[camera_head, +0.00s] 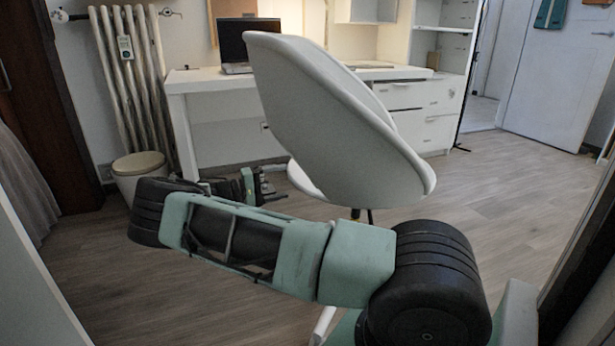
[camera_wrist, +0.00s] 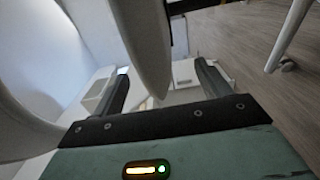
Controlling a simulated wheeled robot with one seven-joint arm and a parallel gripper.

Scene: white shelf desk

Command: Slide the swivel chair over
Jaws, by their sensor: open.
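The white swivel chair (camera_head: 330,125) stands in the middle of the head view, its tall curved back towards me and its seat facing the desk. My arm reaches left across the picture, and my gripper (camera_head: 274,184) is beside the left edge of the chair's seat. In the wrist view my gripper (camera_wrist: 163,78) is open, with its two dark fingers apart. A pale edge of the chair (camera_wrist: 143,38) shows between and beyond the fingers. I cannot tell whether the fingers touch it. The chair's base is mostly hidden behind my arm in the head view.
A white desk (camera_head: 215,84) with a laptop (camera_head: 247,42) stands behind the chair, with drawers (camera_head: 425,113) at its right. A radiator (camera_head: 128,80) and a lidded bin (camera_head: 140,172) are at the left. Wooden floor (camera_head: 510,190) is clear to the right.

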